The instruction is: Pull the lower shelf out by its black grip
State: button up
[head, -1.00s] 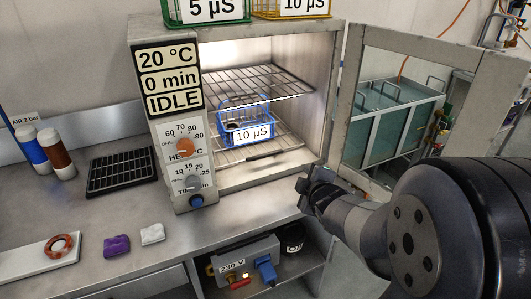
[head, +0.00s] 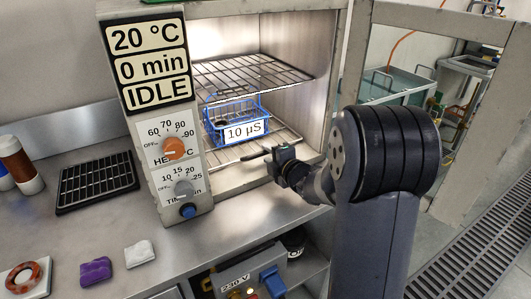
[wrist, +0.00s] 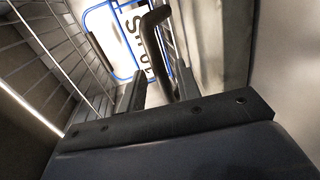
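The lower shelf (head: 222,161) is a wire rack inside the open oven, seemingly pushed in. Its black grip (head: 254,155) sticks out at the front edge. My gripper (head: 282,155) is at the oven's front opening, at the grip's right end. In the wrist view the black grip (wrist: 153,45) runs between the two fingers of my gripper (wrist: 160,85). The fingers stand apart, with a gap seen beside the grip, so they do not look closed on it. A blue wire basket (head: 215,120) labelled 10 µS stands on the lower shelf.
The upper wire shelf (head: 255,75) is empty. The oven door (head: 445,18) stands open at the right, beside my arm. The control panel (head: 165,130) reads 20 °C, 0 min, IDLE. A black tray (head: 97,182) lies on the bench at left. The bench before the oven is mostly clear.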

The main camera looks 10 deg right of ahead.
jog(key=shift+x, duration=1.25)
jog(key=shift+c, duration=0.4)
grip_shut()
